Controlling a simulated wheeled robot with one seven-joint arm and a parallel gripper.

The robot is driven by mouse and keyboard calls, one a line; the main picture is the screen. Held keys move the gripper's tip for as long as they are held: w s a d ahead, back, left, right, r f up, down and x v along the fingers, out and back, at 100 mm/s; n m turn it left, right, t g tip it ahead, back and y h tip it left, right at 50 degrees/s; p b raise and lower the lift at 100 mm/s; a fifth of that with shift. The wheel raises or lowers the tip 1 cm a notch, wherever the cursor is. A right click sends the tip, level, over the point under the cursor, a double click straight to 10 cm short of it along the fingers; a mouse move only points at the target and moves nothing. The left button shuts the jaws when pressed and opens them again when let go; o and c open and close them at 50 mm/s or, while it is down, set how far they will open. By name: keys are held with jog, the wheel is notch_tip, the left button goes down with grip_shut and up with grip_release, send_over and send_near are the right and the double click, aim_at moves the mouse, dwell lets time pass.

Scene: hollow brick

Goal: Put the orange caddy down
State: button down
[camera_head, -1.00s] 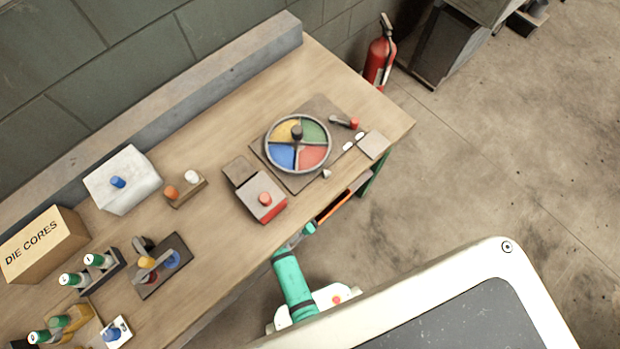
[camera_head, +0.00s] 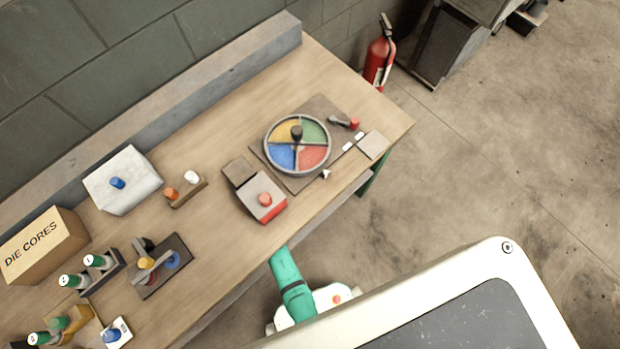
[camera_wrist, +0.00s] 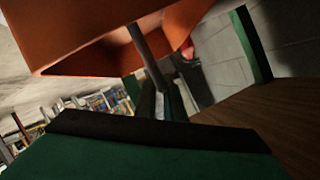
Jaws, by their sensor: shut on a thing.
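The orange caddy (camera_wrist: 100,40) fills the upper left of the wrist view, close to the camera, with its inner side partly showing. My gripper (camera_wrist: 163,100) is shut on it, at a dark bar that reaches up to the caddy. The caddy appears tilted in this view. In the head view the caddy and my gripper are hidden under the workbench (camera_head: 225,215). Only my green arm shows at the bench's front edge. Whether the caddy touches a surface cannot be told.
A brown wooden surface (camera_wrist: 265,125) and green legs show in the wrist view. On the bench top stand a round four-colour dial (camera_head: 298,143), a red-and-grey box (camera_head: 262,197) and a white block (camera_head: 122,180). A fire extinguisher (camera_head: 379,62) stands beyond the bench.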

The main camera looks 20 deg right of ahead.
jog(key=shift+f, duration=0.15)
jog(key=c, duration=1.8)
grip_release()
jog(key=shift+w, duration=0.1)
jog(key=shift+c, duration=0.2)
jog(key=shift+d, duration=0.1)
jog(key=v, duration=1.2)
